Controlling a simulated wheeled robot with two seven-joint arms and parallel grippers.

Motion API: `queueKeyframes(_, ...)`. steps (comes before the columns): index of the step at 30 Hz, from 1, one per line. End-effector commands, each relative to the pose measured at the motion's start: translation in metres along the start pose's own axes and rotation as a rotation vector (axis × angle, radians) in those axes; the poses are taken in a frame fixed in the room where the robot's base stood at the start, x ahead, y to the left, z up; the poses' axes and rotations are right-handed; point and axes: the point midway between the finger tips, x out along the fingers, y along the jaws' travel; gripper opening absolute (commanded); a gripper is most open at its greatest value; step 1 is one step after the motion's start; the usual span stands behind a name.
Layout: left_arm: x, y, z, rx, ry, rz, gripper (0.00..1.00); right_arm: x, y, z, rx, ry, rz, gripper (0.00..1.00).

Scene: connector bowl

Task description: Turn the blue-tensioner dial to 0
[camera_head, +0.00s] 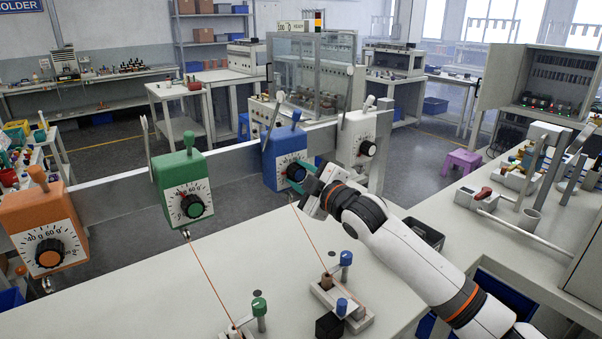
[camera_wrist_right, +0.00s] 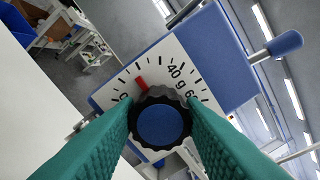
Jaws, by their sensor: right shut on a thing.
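The blue tensioner (camera_head: 284,147) is a blue box with a white scale face, mounted on the grey rail; it fills the upper part of the right wrist view (camera_wrist_right: 215,45). Its dial (camera_wrist_right: 162,124) is a black ridged knob with a blue cap. A red pointer (camera_wrist_right: 141,84) sits left of the 40 mark, near a partly hidden figure at the left. My right gripper (camera_head: 306,178) is shut on the dial, one green finger on each side. The fingers hide the lower scale. My left gripper is in neither view.
A green tensioner (camera_head: 181,172) and an orange one (camera_head: 45,222) stand to the left, a white one (camera_head: 358,140) to the right. Orange wires run down to clamps (camera_head: 343,307) on the white table (camera_head: 150,300). A dark bin (camera_head: 424,233) stands behind my right arm.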

Motion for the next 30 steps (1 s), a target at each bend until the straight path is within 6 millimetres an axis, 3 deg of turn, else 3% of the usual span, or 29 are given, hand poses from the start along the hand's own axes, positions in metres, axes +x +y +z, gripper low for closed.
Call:
queueKeyframes(18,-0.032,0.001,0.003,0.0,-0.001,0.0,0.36,0.0,0.0,-0.001,-0.568,0.003,0.003,0.13)
queueKeyframes(30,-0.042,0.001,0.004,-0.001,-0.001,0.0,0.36,0.0,0.002,-0.002,-0.789,0.003,0.003,0.13)
